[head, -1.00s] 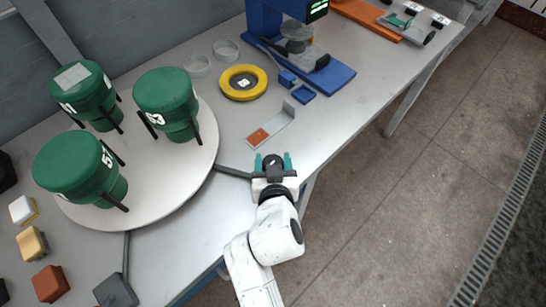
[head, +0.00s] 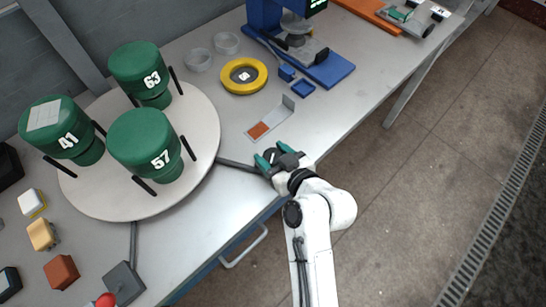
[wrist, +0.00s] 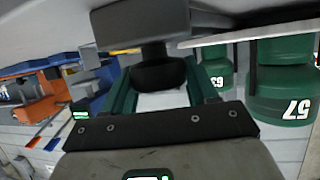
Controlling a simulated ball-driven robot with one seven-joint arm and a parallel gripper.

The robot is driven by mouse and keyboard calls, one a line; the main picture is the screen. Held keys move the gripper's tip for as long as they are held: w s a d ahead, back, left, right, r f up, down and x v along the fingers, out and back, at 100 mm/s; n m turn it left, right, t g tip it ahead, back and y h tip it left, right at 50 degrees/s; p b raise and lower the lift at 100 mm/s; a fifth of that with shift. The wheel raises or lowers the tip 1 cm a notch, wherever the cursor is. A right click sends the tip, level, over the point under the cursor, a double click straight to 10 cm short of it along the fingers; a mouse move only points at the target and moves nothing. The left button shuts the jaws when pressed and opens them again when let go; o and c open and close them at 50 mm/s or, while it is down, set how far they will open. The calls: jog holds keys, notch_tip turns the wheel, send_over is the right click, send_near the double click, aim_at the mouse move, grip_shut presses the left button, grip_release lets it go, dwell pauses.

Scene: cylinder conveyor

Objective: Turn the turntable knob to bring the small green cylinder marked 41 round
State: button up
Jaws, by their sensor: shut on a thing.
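The round white turntable (head: 203,150) carries green cylinders marked 41 (head: 62,145), 57 (head: 150,160) and 63 (head: 139,75). Number 41 stands at the left with a pale patch on its top, 57 at the front right and 63 at the back. Black posts stand beside them. My gripper (head: 270,159) is at the table's front edge, its green fingers shut on the dark turntable knob (wrist: 160,65), at the end of a grey bar (head: 232,163) running to the turntable. In the wrist view the knob sits between the fingers; 57 (wrist: 280,95) and 63 (wrist: 217,68) show at the right.
A yellow ring (head: 232,85), two clear dishes (head: 226,42) and a blue machine (head: 330,72) stand behind. Small coloured blocks (head: 61,271) and a grey plate with a red button (head: 122,283) lie at the front left.

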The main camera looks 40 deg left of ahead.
jog(key=n+g+b, duration=0.1)
jog(key=b, duration=0.1)
jog(key=f+n+g+b, duration=0.1)
jog(key=g+b, duration=0.1)
jog(key=b, duration=0.1)
jog(key=shift+w+n, duration=0.1)
jog(key=shift+n, duration=0.3)
jog(key=n+g+b, duration=0.1)
jog(key=g+b, duration=0.1)
jog(key=n+g+b, duration=0.1)
jog(key=n+b, duration=0.1)
jog(key=shift+r+g, duration=0.4)
jog(key=o, duration=1)
jog(key=shift+a, duration=0.1)
jog(key=b+v, duration=0.1)
jog(key=v, duration=1)
jog(key=shift+a+r, duration=0.1)
